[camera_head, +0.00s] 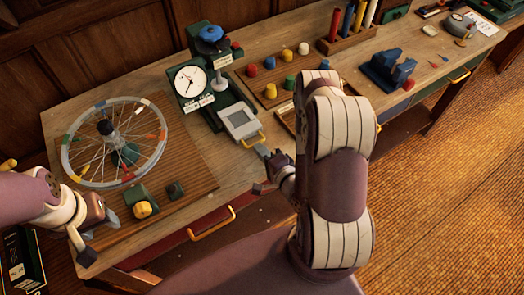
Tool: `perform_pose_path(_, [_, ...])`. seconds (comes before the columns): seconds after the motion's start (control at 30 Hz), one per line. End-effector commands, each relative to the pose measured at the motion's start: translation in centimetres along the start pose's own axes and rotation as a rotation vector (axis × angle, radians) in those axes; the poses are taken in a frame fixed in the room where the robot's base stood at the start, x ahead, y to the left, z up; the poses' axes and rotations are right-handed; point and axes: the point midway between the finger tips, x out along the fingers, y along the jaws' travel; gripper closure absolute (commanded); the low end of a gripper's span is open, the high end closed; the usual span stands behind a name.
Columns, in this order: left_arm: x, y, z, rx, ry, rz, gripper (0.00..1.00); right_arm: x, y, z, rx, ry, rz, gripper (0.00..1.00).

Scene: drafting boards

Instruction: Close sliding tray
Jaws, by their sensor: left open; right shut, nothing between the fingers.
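A small grey tray (239,121) with a yellow handle (254,139) sits at the front of a green dial device (210,113) on the bench. The tray sticks out from the device toward the front edge. My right gripper (263,160) is shut and empty at the bench's front edge, just in front of the yellow handle. I cannot tell whether it touches the handle. My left gripper (99,238) is open and empty at the lower left, by the bench's front edge and away from the tray.
A spoked wheel (75,150) stands on the left of the bench, with a yellow knob (142,209) in front. A board of coloured pegs (270,91) lies right of the device. A red drawer front with a yellow handle (212,224) is below. My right arm covers part of the bench.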

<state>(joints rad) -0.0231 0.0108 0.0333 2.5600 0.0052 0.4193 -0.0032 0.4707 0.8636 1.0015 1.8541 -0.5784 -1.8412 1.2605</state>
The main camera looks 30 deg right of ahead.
Motion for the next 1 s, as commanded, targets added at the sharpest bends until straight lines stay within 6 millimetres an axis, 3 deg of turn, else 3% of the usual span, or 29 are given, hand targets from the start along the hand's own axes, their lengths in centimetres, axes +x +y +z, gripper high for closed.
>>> perform_pose_path(0.3, [1.2,0.0,0.1,0.0,0.0,0.0,0.47,8.3,-1.6,-0.5,-0.006,-0.005,-0.006,1.0])
perform_pose_path(0.5, [2.1,0.0,0.3,0.0,0.0,0.0,0.47,12.0,-2.5,-0.6,-0.002,-0.001,-0.003,1.0])
perform_pose_path(1.0, [2.1,0.0,0.2,0.0,0.0,0.0,0.47,12.9,-3.1,-0.7,-0.002,-0.001,-0.007,1.0])
